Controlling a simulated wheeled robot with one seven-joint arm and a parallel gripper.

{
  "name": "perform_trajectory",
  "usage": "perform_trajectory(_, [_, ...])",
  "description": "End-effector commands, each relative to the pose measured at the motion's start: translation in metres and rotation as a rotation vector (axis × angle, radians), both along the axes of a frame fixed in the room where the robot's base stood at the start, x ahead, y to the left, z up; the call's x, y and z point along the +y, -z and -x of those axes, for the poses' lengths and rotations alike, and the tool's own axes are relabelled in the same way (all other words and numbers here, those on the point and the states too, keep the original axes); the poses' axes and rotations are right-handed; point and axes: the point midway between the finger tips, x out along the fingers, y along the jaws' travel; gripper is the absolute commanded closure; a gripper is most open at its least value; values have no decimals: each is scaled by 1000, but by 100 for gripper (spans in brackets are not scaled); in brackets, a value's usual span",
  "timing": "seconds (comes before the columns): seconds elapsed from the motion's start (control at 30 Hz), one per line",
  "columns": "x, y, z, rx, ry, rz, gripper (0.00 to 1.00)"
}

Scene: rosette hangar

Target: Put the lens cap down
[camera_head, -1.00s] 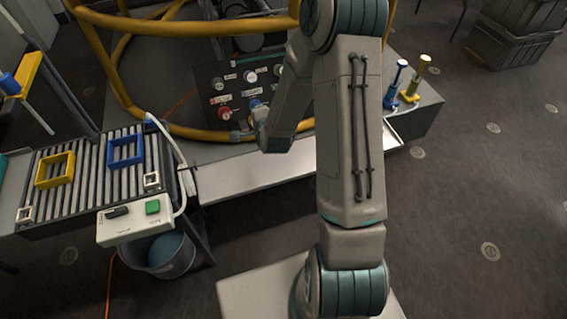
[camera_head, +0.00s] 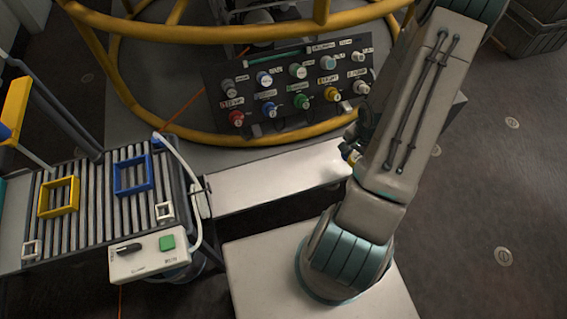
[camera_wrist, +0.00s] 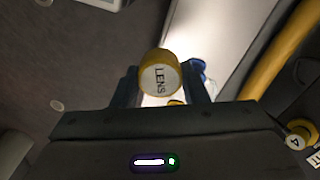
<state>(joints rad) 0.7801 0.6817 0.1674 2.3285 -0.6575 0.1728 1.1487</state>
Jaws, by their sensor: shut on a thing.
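The lens cap (camera_wrist: 159,74) is a yellow cylinder with a pale end face marked "LENS". In the wrist view my gripper (camera_wrist: 161,84) is shut on it, one dark finger on each side. In the head view a small bit of yellow, probably the cap (camera_head: 351,156), shows beside my arm above the right end of the pale shelf (camera_head: 265,186). Most of my gripper is hidden behind the arm there. I cannot tell any contact between cap and shelf.
A panel of coloured, labelled knobs (camera_head: 298,102) stands behind the shelf, within a yellow tubular rail (camera_head: 190,134). A roller conveyor (camera_head: 105,215) with yellow and blue frames and a control box (camera_head: 150,256) is at the left. The shelf's visible top is bare.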

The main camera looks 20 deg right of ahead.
Motion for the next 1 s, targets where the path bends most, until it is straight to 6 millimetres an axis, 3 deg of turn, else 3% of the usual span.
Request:
perform_trajectory(0.5, [81,64,-62,1,-11,0,96])
perform_trajectory(0.67, [90,70,-69,1,-6,0,96])
perform_trajectory(0.9, [91,104,-70,2,-6,-1,96])
perform_trajectory(1.0, [90,109,-70,1,-4,0,96])
